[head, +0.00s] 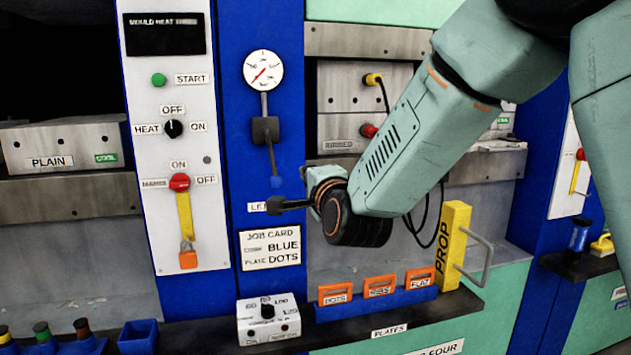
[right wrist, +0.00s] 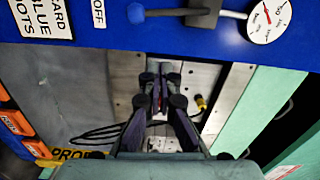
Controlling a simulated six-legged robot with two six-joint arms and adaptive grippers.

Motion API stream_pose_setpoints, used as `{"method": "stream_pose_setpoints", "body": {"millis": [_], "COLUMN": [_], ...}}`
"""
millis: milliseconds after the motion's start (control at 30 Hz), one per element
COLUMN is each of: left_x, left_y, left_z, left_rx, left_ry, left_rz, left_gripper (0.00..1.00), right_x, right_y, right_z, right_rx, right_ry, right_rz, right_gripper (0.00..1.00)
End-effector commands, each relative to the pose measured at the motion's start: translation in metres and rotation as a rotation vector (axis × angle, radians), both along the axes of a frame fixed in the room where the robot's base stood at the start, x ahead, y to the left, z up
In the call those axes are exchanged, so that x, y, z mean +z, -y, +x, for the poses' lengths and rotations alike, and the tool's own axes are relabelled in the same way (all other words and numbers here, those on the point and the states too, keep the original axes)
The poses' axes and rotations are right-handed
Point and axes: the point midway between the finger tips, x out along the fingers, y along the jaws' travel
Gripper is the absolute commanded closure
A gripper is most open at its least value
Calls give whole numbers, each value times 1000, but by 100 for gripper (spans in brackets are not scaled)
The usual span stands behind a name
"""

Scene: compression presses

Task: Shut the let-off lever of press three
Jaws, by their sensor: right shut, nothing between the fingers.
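The let-off lever (head: 270,150) hangs from a dark block under a round gauge on the blue column. It slants down slightly right and ends in a blue knob (head: 277,182). In the right wrist view the lever (right wrist: 165,12) and its blue knob (right wrist: 135,13) are at the top edge. My right gripper (head: 272,205) is shut and empty, just below the knob in the head view, its fingers pointing left. It partly hides the let-off label (head: 256,207). In the right wrist view the fingers (right wrist: 160,75) are together, apart from the knob in the picture. My left gripper is out of view.
The gauge (head: 263,70) is above the lever, a job card (head: 270,245) below it. A control panel (head: 150,95) with switches is left. A yellow prop (head: 453,245) stands on the ledge to the right. A sign reading FOUR is at the bottom; no number three shows.

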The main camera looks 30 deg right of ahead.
Motion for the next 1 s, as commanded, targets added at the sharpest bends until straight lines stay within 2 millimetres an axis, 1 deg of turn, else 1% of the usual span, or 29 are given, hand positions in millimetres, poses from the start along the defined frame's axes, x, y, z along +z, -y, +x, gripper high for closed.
{"method": "stream_pose_setpoints", "body": {"millis": [33, 100, 300, 867, 967, 1000], "left_x": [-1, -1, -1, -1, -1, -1], "left_y": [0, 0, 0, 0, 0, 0], "left_z": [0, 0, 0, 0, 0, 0], "left_rx": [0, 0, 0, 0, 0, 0], "left_ry": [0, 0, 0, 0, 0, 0], "left_rz": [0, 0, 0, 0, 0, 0], "left_gripper": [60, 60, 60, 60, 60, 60], "right_x": [0, 0, 0, 0, -1, -2], "right_y": [-2, -3, -5, -4, -4, -5], "right_z": [-7, -15, -29, -31, -31, -31], "right_rx": [1, 1, 0, 0, 1, 3], "right_ry": [1, 0, 1, 0, -12, -25], "right_rz": [-1, -1, -1, -2, -46, -84], "right_gripper": [100, 100, 100, 100, 100, 100]}}
